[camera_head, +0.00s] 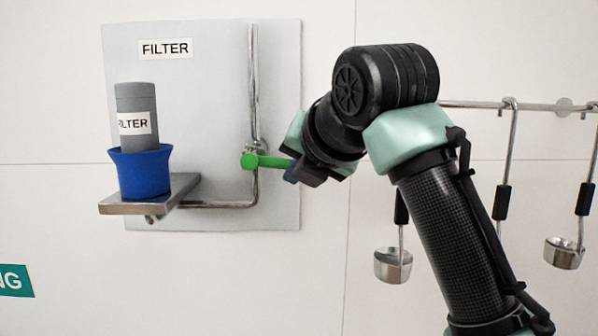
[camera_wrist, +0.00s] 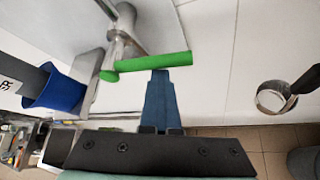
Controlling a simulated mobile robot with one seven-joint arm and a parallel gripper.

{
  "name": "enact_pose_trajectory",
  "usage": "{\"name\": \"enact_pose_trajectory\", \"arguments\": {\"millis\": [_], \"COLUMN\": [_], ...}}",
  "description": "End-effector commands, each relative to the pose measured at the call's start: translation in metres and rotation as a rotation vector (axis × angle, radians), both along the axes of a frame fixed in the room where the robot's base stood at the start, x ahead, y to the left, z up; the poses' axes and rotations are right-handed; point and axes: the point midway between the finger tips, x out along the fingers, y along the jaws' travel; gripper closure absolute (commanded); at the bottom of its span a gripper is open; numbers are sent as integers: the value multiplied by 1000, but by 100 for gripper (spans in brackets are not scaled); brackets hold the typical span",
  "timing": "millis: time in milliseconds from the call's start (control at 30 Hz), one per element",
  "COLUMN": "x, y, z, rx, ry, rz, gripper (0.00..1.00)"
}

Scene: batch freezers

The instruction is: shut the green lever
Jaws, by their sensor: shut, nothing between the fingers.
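The green lever (camera_head: 268,161) is on a valve on the vertical metal pipe (camera_head: 253,90) of the grey wall panel. It sticks out sideways to the right, across the pipe's line. It also shows in the wrist view as a green bar (camera_wrist: 152,62) near the top middle. My gripper (camera_head: 291,174) is at the lever's free end, partly hidden by my wrist. In the wrist view its blue fingers (camera_wrist: 159,76) are closed together with nothing between them. Their tips are at the lever's near edge, towards its free end; I cannot tell whether they touch it.
A grey filter cylinder (camera_head: 136,97) stands in a blue cup (camera_head: 145,172) on a metal shelf (camera_head: 128,206) left of the pipe. Ladles (camera_head: 393,264) hang from a rail (camera_head: 470,104) at the right, behind my arm. The wall below the panel is clear.

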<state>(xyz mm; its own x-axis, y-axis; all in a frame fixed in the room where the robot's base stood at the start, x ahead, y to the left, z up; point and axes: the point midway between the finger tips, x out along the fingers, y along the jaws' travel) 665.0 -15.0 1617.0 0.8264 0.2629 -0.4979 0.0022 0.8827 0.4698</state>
Motion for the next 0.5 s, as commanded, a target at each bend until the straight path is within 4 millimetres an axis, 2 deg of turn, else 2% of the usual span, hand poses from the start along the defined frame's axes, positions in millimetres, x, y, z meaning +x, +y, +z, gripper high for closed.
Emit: {"name": "enact_pose_trajectory", "arguments": {"millis": [100,500], "x": [0,0], "y": [1,1], "z": [6,9], "rx": [1,1], "ry": [-4,-3], "rz": [2,4], "gripper": [100,100]}}
